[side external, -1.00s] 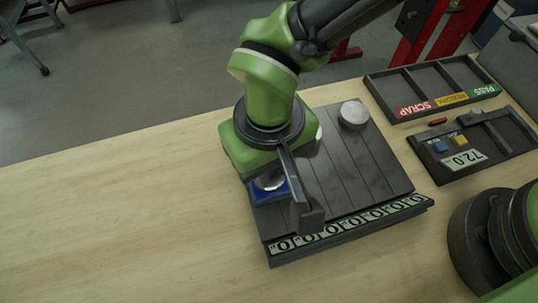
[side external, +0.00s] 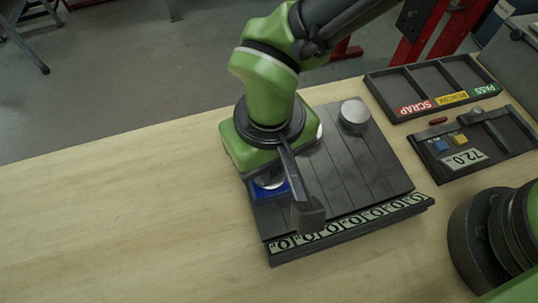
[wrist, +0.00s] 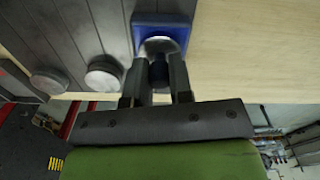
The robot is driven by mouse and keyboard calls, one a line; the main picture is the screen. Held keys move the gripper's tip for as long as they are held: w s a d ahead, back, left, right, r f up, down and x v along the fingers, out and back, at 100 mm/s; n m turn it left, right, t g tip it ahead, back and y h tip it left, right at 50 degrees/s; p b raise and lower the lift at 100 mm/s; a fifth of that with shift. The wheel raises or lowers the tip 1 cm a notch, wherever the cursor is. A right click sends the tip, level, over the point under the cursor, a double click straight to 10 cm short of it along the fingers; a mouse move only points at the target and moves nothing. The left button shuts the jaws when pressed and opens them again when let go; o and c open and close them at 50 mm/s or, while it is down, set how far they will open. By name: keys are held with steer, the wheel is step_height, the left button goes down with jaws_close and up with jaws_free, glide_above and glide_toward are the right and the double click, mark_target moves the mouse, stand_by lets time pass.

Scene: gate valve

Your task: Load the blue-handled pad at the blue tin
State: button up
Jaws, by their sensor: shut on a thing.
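The blue tin (wrist: 175,30) is a blue square with a silvery round top or opening, at the near left corner of the dark slatted plate. Its blue edge also shows in the side view (side external: 270,192), partly covered by my wrist. My gripper (wrist: 157,75) is shut on a dark, rounded handle (wrist: 158,73), which I take for the pad's; its blue colour is hard to make out. The handle lies in line with the silvery round in the wrist view. Whether the pad touches the tin cannot be told.
A silver disc (side external: 353,114) stands at the plate's far end; another (side external: 319,131) is partly hidden. The slatted plate (side external: 375,160) carries several number displays along its front. A SCRAP/REWORK/PASS tray (side external: 405,84) and a panel reading 72.0 (side external: 464,160) lie right. The table's left is clear.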

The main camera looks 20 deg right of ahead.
steer(key=shift+r, duration=3.5)
steer(key=w+d+r+m, duration=0.1)
steer(key=w+d, duration=0.3)
steer(key=d, duration=0.4)
steer(key=w+d+r+m, duration=0.15)
steer(key=w+d, duration=0.25)
steer(key=d, duration=0.4)
steer(key=s+d+r, duration=0.1)
steer(key=d+r, duration=0.1)
steer(key=d, duration=1.3)
steer(key=shift+s+d, duration=0.25)
steer(key=shift+s, duration=0.1)
